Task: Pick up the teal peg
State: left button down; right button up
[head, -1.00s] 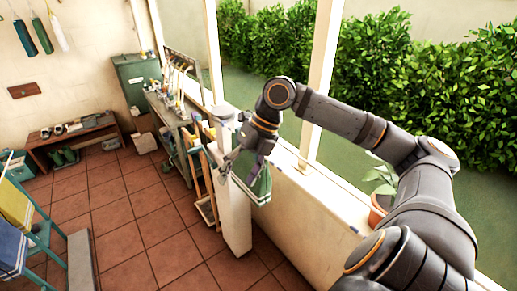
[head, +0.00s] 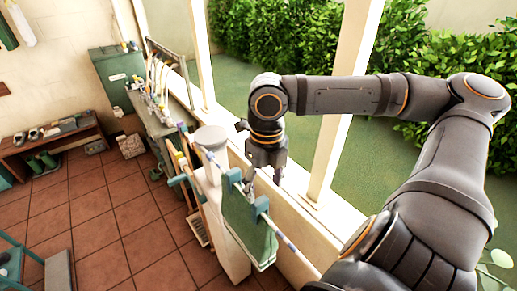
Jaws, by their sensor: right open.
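My right gripper (head: 264,178) points down with its fingers apart, just above and behind a green cloth (head: 246,228). The cloth hangs from a thin line. Two small teal pieces that look like pegs sit at its top edge, one at the left corner (head: 234,175) and one at the right corner (head: 262,205). The right fingers are close to both pieces in the picture, and I cannot tell whether they touch. Another teal piece (head: 178,181) shows farther left, beside the white post. My left gripper is not in view.
A white post (head: 210,140) stands just left of the gripper, and a window frame post (head: 340,110) rises to the right. A cluttered bench (head: 158,120) runs behind. A low wooden shelf (head: 45,140) stands far left. The tiled floor between is open.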

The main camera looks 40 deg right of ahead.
aim_at(262, 213)
jog(key=shift+s+a+f+b, duration=0.35)
jog(key=shift+s+a, duration=0.3)
jog(key=shift+a, duration=0.05)
jog(key=shift+s+a+f+b, duration=0.2)
jog(key=shift+f+b, duration=0.15)
jog(key=shift+f, duration=0.15)
jog(key=shift+s+a+f+b, duration=0.15)
jog(key=shift+f+b, duration=0.15)
jog(key=shift+f, duration=0.2)
jog(key=shift+w+d+f+b, duration=0.3)
jog(key=shift+f+b, duration=0.1)
jog(key=shift+f, duration=0.2)
jog(key=shift+w+d+f+b, duration=0.25)
jog(key=shift+f+b, duration=0.1)
jog(key=shift+f, duration=0.2)
jog(key=shift+w+d+f, duration=0.1)
jog(key=shift+a+f, duration=0.2)
jog(key=shift+f, duration=0.3)
jog(key=p, duration=0.4)
jog(key=shift+s+a, duration=0.25)
notch_tip(262, 213, down, 3)
jog(key=shift+w+d, duration=0.1)
jog(key=shift+w, duration=0.05)
jog(key=shift+f, duration=0.25)
jog(key=shift+d+f, duration=0.1)
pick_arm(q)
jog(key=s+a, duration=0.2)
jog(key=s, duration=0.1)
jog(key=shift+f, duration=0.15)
